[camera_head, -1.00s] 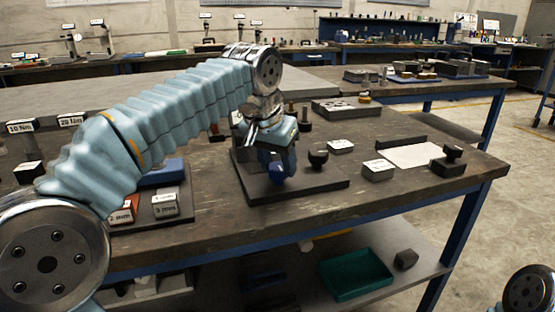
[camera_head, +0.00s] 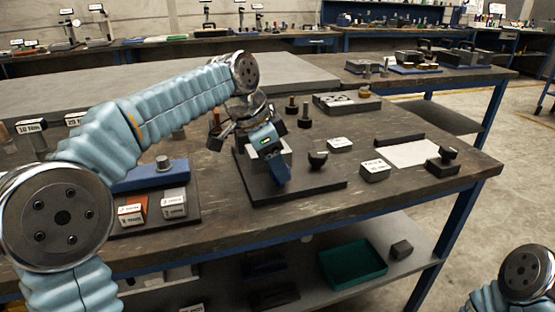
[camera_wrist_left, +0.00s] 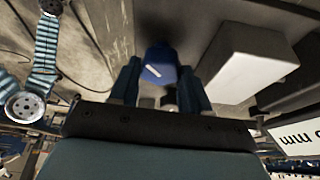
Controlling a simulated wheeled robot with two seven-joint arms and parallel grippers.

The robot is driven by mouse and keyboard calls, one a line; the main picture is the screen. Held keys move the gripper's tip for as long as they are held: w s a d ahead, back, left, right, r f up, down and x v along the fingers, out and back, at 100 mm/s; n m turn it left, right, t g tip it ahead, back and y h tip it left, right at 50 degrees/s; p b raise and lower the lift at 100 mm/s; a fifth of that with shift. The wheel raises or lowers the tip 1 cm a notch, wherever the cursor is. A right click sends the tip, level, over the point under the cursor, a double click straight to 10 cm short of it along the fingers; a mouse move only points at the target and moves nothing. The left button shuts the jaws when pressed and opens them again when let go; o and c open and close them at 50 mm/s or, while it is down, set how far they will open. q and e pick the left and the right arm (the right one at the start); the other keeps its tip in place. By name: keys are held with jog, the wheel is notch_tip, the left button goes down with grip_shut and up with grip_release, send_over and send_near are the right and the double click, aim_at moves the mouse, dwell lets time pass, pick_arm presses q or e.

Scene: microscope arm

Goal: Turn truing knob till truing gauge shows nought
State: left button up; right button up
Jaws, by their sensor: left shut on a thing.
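A blue knob with a white mark on its face, which I take as the truing knob, shows in the left wrist view (camera_wrist_left: 160,65). My left gripper (camera_wrist_left: 160,88) has a finger on each side of it and is shut on it. In the head view the left gripper (camera_head: 277,172) points down over a dark base plate (camera_head: 315,188), in front of a light grey block (camera_head: 286,153). The gripper mostly hides the knob there. I cannot make out a truing gauge or its reading. My right gripper is not in view.
A tray with a blue case (camera_head: 150,174) and labelled blocks lies to the left. A white sheet (camera_head: 412,153) lies near the table's right end. Bare tabletop shows in front.

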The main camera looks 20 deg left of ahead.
pick_arm(q)
jog(key=shift+m, duration=0.7)
jog(key=o, duration=1.1)
jog(key=shift+g, duration=0.3)
jog(key=shift+c, duration=0.2)
jog(key=v, duration=1.4)
jog(key=shift+a+f, duration=0.15)
jog(key=shift+a, duration=0.1)
